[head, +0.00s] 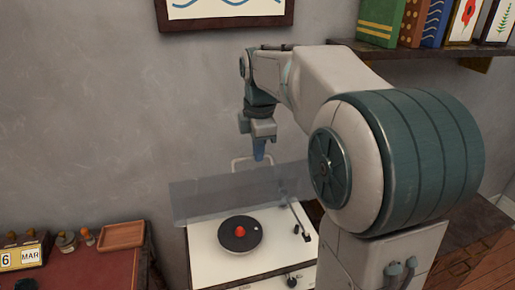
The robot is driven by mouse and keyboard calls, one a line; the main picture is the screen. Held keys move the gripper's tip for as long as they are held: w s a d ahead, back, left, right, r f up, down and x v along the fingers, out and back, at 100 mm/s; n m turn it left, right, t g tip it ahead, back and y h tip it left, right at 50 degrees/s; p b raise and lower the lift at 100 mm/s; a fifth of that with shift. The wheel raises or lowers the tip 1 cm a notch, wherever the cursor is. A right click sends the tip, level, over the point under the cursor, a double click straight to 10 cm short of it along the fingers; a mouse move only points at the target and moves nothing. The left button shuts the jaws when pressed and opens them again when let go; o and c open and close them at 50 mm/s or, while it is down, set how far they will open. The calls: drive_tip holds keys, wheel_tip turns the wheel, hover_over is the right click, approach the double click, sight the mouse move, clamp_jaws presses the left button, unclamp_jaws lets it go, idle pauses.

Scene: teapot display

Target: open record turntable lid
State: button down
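The record turntable (205,262) is a white box with a black platter (225,237), a red centre and a tonearm on its right. Its see-through grey lid (205,200) stands raised and tilted above the back of the deck, leaving the platter uncovered. A pale loop like a handle (236,162) shows at the lid's upper edge. My gripper (259,156) points down just above that edge, beside the loop. Its blue fingers look close together from this side, and whether they touch the lid or loop is unclear.
A red-topped cabinet (80,263) at the left bears a small wooden tray (121,236), stamps and a calendar block (22,254). A shelf (430,50) with books is at the upper right. A framed picture (224,24) hangs above.

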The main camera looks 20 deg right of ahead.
drive_tip(key=shift+r, duration=0.15)
drive_tip(key=shift+w+r+p, duration=0.4)
drive_tip(key=shift+w+p, duration=0.15)
drive_tip(key=shift+p, duration=0.2)
drive_tip(key=shift+w+a+r+p, duration=0.1)
drive_tip(key=shift+w+r+p, duration=0.25)
drive_tip(key=shift+w+p, duration=1.95)
drive_tip(key=shift+w+d+r+p, duration=0.1)
drive_tip(key=shift+w+r+p, duration=0.3)
drive_tip(key=shift+w+p, duration=1.9)
drive_tip(key=shift+w+a+r+p, duration=0.1)
drive_tip(key=shift+w+r+p, duration=0.55)
drive_tip(key=shift+w, duration=2.95)
drive_tip(key=shift+f+p, duration=0.3)
drive_tip(key=c, duration=1.5)
unclamp_jaws()
